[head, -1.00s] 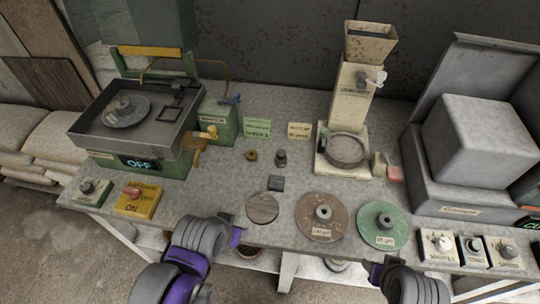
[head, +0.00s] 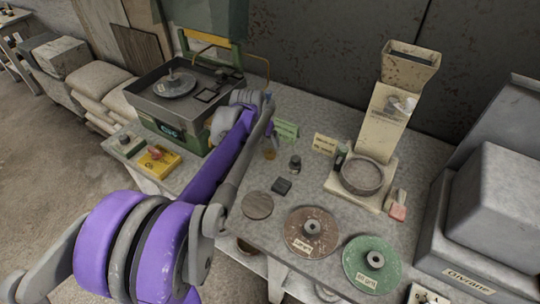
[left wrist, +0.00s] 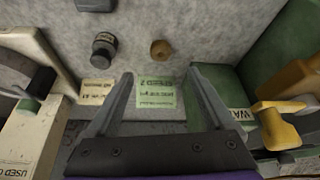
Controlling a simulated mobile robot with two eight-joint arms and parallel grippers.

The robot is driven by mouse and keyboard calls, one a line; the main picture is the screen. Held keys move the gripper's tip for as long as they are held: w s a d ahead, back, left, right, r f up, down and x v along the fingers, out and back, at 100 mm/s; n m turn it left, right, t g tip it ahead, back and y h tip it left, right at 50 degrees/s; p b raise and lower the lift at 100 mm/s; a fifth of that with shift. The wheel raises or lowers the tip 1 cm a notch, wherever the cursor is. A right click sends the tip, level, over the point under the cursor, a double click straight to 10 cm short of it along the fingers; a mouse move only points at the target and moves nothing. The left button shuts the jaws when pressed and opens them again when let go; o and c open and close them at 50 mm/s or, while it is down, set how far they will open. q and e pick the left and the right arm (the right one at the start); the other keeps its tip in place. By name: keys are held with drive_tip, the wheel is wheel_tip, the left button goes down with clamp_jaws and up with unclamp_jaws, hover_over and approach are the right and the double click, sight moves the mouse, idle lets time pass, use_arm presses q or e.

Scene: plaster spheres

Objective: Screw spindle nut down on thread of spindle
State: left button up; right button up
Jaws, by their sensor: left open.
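The small brass-coloured ring, which looks like the spindle nut (head: 269,154), lies on the grey bench just below my left gripper. It shows clearly in the left wrist view (left wrist: 161,49), beyond the fingertips. My left gripper (left wrist: 160,73) is open and empty, its fingers spread above the bench near a green label card. In the head view the wrist mostly hides the gripper. The spindle (head: 172,74) stands up from a grey disc (head: 175,87) in the square pan of the green machine at the left. Its thread is too small to make out. My right gripper is out of view.
A dark metal knobbed piece (head: 295,163) and a dark block (head: 282,187) stand near the nut. A brown disc (head: 312,233) and a green disc (head: 371,264) lie at the front. A cream hopper stand (head: 385,130) rises behind. The green machine's yellow-handled tap (left wrist: 280,120) is close to my gripper's right.

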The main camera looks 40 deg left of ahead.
use_arm(q)
approach(270, 153)
drive_tip(key=shift+x, duration=3.6)
drive_tip(key=shift+d, duration=0.1)
clamp_jaws()
